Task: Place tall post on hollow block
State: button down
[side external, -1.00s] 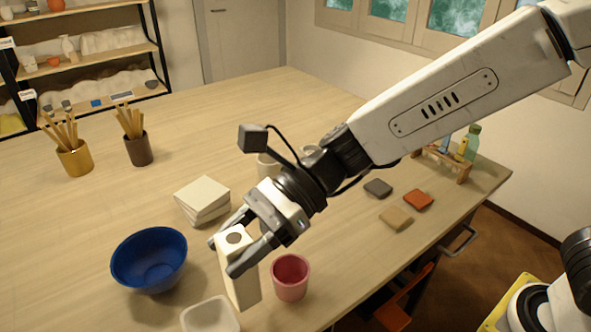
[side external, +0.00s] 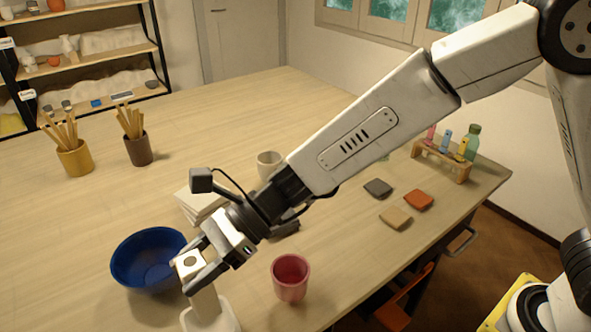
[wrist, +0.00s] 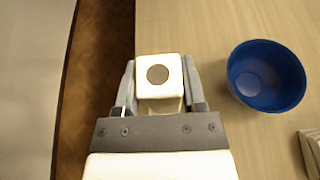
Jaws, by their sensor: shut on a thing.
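The tall post (side external: 204,300) is cream-white with a dark round spot on its top face. My gripper (side external: 191,274) is shut on it near its top and holds it roughly upright. The white hollow block (side external: 230,319) is at the bottom edge of the side view, partly cut off. The post's lower end overlaps the block in the picture; I cannot tell whether it touches it or hangs just above. In the wrist view, the post's top (wrist: 159,62) shows between both fingers and hides what is under it.
A blue bowl (side external: 148,262) stands close beside my gripper. A pink cup (side external: 290,278) is to the right, a white stack (side external: 187,207) behind. Flat tiles (side external: 396,218) and a wooden rack (side external: 440,165) are farther right. The table's front edge is near; its back middle is clear.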

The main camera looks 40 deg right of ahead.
jog(key=shift+w+a+f, duration=0.2)
jog(key=shift+w+f, duration=0.05)
jog(key=shift+f, duration=1.55)
jog(key=shift+f, duration=0.2)
jog(key=shift+c, duration=0.8)
grip_release()
jog(key=shift+r, duration=0.1)
jog(key=shift+r, duration=0.1)
jog(key=v, duration=1.2)
